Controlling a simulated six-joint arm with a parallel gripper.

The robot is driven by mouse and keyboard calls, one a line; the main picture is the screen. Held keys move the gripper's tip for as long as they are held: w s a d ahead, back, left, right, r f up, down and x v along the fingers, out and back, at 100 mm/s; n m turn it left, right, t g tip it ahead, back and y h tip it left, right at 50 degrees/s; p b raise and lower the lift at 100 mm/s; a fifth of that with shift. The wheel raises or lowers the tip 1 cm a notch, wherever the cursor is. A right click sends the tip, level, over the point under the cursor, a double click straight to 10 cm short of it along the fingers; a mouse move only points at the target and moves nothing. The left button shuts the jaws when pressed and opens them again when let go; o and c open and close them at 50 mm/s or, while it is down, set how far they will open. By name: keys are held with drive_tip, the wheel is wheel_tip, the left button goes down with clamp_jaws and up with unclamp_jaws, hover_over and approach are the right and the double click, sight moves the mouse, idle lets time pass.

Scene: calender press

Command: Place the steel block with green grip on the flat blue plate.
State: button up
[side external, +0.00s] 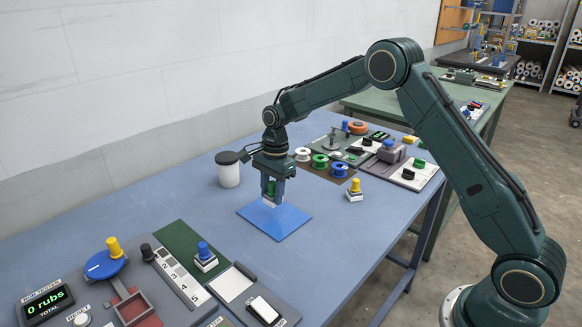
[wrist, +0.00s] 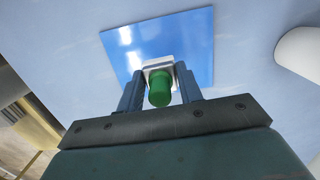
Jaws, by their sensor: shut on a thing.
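The flat blue plate (side external: 283,221) lies on the blue-grey table, and fills the upper middle of the wrist view (wrist: 190,40). My gripper (side external: 270,197) points down over the plate's back-left part. In the wrist view my gripper (wrist: 160,88) is shut on the steel block with green grip, whose green grip (wrist: 160,90) sits between the fingers. The block's pale steel base (wrist: 157,65) shows beyond the grip, over the plate. I cannot tell whether the base touches the plate. In the side view the fingers partly hide the block.
Green and white spools (side external: 320,161) and a yellow-topped block (side external: 355,189) are to the right. A tester panel (side external: 100,265) with a blue-topped block (side external: 204,256) lies front left.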

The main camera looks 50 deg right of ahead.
sight(273, 194)
drive_tip(key=shift+f, duration=1.9)
drive_tip(key=shift+f, duration=0.15)
drive_tip(key=o, duration=1)
drive_tip(key=shift+o, duration=0.2)
drive_tip(key=r, duration=0.4)
drive_tip(key=d+r, duration=0.1)
drive_tip(key=r, duration=0.7)
drive_tip(key=shift+d, duration=0.2)
drive_tip(key=shift+r, duration=0.15)
